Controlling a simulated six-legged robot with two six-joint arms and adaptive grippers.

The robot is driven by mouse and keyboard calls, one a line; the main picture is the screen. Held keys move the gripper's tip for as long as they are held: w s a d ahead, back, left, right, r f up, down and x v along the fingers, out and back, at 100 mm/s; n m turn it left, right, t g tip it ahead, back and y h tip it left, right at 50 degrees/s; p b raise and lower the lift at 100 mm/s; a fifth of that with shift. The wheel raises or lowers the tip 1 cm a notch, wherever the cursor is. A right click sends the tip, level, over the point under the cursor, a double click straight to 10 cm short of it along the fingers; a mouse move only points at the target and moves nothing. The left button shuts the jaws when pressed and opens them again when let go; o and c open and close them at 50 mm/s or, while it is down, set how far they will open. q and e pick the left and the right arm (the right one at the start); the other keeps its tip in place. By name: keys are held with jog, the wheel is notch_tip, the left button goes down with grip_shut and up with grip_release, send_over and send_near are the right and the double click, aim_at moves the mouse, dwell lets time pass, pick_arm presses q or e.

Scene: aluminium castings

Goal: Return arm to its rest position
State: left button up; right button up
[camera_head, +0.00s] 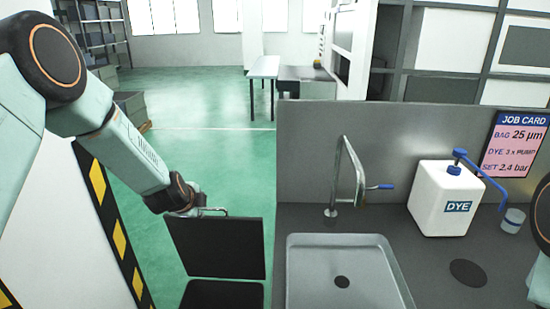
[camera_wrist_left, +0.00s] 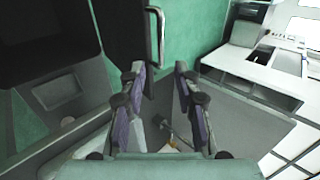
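My left arm (camera_head: 125,150) comes in from the left and reaches down to the top of a dark panel (camera_head: 217,250). A metal handle (camera_head: 215,211) shows at the panel's upper edge, close to my left wrist. In the left wrist view my left gripper (camera_wrist_left: 160,70) is open, with its fingertips apart and nothing held between them. The handle (camera_wrist_left: 160,35) is beyond the fingertips there, on the dark panel (camera_wrist_left: 121,40), apart from the fingers. At the right edge of the head view, a part of my right arm (camera_head: 543,218) shows; its gripper is out of frame.
A sink (camera_head: 300,270) with a tap (camera_head: 335,180) is set in the grey counter. A white DYE container (camera_head: 440,205), a small cup (camera_head: 513,220) and a job card (camera_head: 514,150) are at the right. A striped wall edge (camera_head: 110,215) is near my left arm. Green floor (camera_head: 200,100) beyond is open.

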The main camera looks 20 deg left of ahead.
pick_arm(q)
jog(key=s+d+f+n+g+b, duration=0.3)
jog(key=s+d+f+n+b, duration=0.2)
jog(key=s+f, duration=0.7)
jog(key=s+d+f+n+g+h+b, duration=0.1)
jog(key=s+d+f+n+g+b, duration=0.2)
jog(key=s+f, duration=1)
jog(key=s+d+f+n+g+h+b, duration=0.1)
jog(key=s+d+f+n+g+b, duration=0.2)
jog(key=s, duration=1.6)
jog(key=d+f+n+b, duration=0.4)
jog(key=f+b, duration=0.4)
jog(key=f, duration=0.1)
jog(key=shift+f+n, duration=0.25)
jog(key=shift+n, duration=0.05)
jog(key=shift+s, duration=0.15)
